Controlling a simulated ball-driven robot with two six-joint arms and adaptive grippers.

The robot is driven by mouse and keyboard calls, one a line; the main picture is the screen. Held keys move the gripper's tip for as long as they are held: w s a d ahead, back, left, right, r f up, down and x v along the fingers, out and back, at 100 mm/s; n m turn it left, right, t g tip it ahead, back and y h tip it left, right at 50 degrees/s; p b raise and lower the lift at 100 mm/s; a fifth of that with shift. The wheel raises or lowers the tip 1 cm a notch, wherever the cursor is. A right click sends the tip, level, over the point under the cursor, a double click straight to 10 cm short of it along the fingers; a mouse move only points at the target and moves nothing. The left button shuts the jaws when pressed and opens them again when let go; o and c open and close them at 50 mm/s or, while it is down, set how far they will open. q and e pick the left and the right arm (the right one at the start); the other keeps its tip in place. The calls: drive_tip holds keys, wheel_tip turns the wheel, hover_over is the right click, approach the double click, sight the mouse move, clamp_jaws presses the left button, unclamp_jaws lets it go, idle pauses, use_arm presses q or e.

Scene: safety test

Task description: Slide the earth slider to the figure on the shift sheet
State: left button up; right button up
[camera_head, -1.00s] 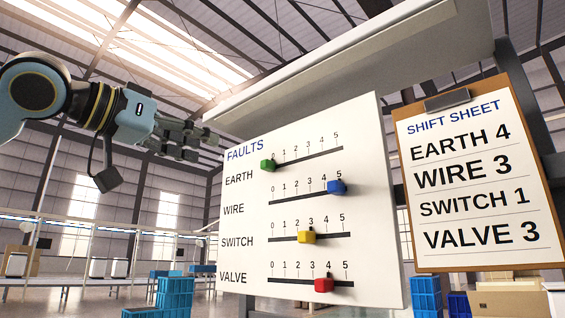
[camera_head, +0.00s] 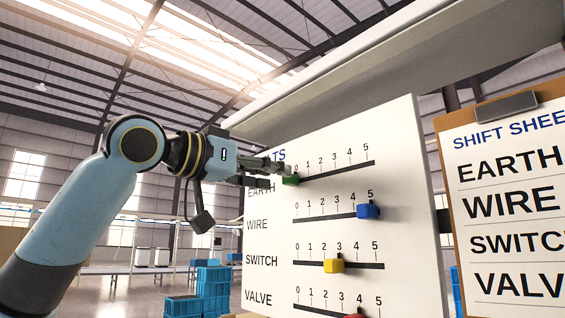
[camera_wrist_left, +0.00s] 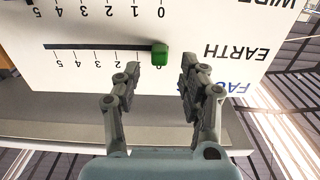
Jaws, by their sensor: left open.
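The white faults board (camera_head: 400,150) carries several horizontal sliders. The green earth slider (camera_head: 291,180) sits at 0 on the top track; it also shows in the left wrist view (camera_wrist_left: 160,53), where the board appears upside down. My left gripper (camera_head: 280,170) is open at the board's left edge, close to the green slider. In the left wrist view its two fingers (camera_wrist_left: 166,78) stand apart with the slider just beyond the gap between their tips. Touching cannot be told. The shift sheet (camera_head: 510,200) hangs at the right, partly cut off; EARTH's figure is out of view.
Below, the blue wire slider (camera_head: 368,211) is near 5 and the yellow switch slider (camera_head: 334,266) at 3. A red valve slider (camera_head: 354,316) is cut off at the bottom edge. A pale ledge (camera_head: 400,70) juts out above the board.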

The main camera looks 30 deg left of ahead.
sight(290, 180)
use_arm(q)
drive_tip(key=p+x, duration=0.1)
drive_tip(key=x, duration=0.2)
drive_tip(key=shift+w, duration=0.15)
clamp_jaws()
idle(0.3)
